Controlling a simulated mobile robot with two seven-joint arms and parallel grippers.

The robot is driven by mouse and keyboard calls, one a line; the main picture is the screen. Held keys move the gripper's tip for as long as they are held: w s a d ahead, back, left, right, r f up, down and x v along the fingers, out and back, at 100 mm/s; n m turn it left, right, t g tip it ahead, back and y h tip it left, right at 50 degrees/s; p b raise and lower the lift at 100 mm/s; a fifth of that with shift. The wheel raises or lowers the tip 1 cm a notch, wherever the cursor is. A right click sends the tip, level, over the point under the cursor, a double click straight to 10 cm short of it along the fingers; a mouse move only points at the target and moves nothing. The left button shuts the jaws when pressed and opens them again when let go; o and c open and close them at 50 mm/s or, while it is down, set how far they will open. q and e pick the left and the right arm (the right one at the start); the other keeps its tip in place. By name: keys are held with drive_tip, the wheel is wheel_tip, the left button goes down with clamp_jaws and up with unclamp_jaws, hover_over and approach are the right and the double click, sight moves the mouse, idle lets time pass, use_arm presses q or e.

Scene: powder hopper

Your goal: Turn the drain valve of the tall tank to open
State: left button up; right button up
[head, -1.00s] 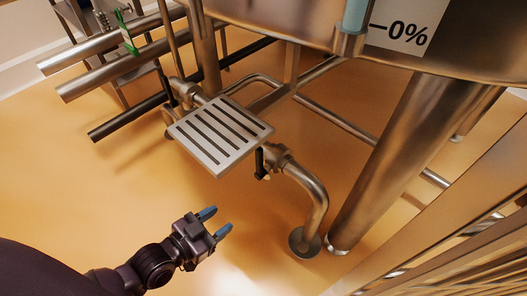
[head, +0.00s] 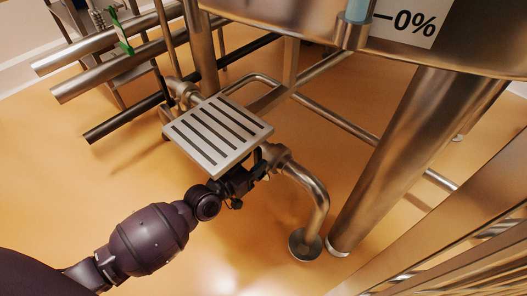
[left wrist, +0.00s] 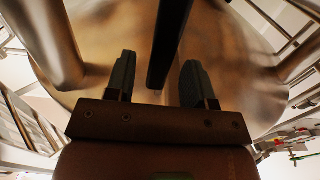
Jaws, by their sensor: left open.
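The tall tank (head: 300,22) fills the top of the head view, with a "0%" label beside a blue sight tube. Its drain pipe bends down to the floor, and the drain valve (head: 276,156) sits on it beside the slotted plate. The valve's black lever (left wrist: 171,42) shows as a dark bar in the left wrist view. My left gripper (left wrist: 158,78) is open, with one finger on each side of the lever's end and visible gaps to both. In the head view my left gripper (head: 262,164) is at the valve, and it partly hides the lever. My right gripper is not in view.
The slotted metal plate (head: 218,134) lies just above and left of my left gripper. A thick tank leg (head: 392,150) stands to the right of the drain pipe (head: 314,200). Horizontal pipes (head: 90,75) run at the upper left. The orange floor at the front is clear.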

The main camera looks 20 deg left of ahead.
sight(255, 159)
use_arm(q)
drive_tip(key=shift+b+x, duration=0.3)
drive_tip(key=shift+x, duration=1.65)
clamp_jaws()
